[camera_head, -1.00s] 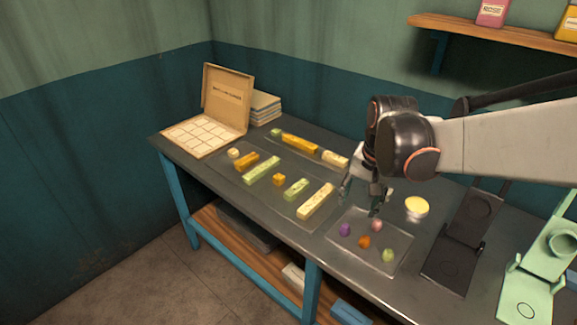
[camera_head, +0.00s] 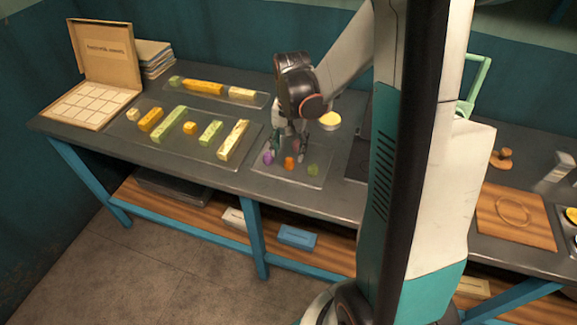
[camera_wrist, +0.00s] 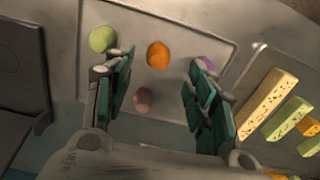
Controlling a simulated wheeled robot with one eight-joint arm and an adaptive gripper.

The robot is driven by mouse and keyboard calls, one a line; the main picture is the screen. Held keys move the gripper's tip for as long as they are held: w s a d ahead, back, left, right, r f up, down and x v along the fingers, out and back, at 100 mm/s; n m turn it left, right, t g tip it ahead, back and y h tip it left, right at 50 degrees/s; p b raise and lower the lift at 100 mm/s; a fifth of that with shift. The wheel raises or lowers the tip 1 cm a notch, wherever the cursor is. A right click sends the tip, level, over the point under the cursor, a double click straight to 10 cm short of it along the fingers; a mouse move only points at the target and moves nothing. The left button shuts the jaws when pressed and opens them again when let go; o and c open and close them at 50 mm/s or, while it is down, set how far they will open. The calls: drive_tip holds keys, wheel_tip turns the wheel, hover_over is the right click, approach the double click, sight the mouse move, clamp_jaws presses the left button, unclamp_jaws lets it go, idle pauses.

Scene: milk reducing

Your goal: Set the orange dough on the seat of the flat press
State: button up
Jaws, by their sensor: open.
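The orange dough (camera_head: 289,162) is a small ball on a tray (camera_head: 311,180) with purple, green and pink balls. In the wrist view the orange dough (camera_wrist: 158,55) lies just beyond and between my open fingertips. My gripper (camera_head: 288,146) hangs open above the back of the tray, with nothing held. In the wrist view my gripper (camera_wrist: 160,84) has the pink ball (camera_wrist: 143,100) showing between its fingers. A dark flat press (camera_head: 357,158) stands right of the tray, mostly hidden behind my own body. Its dark plate (camera_wrist: 22,85) shows at the wrist view's left edge; its seat is unclear.
The purple ball (camera_wrist: 204,63) and green ball (camera_wrist: 103,39) sit close to my fingers. Left is a tray of coloured bars (camera_head: 197,150). A pale yellow disc (camera_head: 330,120) lies behind the dough tray. A light-green press handle (camera_head: 481,82) shows behind my body.

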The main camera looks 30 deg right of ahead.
sight(289, 164)
drive_tip(key=shift+s+f+b, duration=0.1)
drive_tip(key=shift+f+b, duration=1.25)
drive_tip(key=shift+f, duration=1.45)
drive_tip(key=shift+r, duration=0.1)
drive_tip(key=c, duration=1)
drive_tip(key=shift+r, duration=0.1)
drive_tip(key=shift+c, duration=0.3)
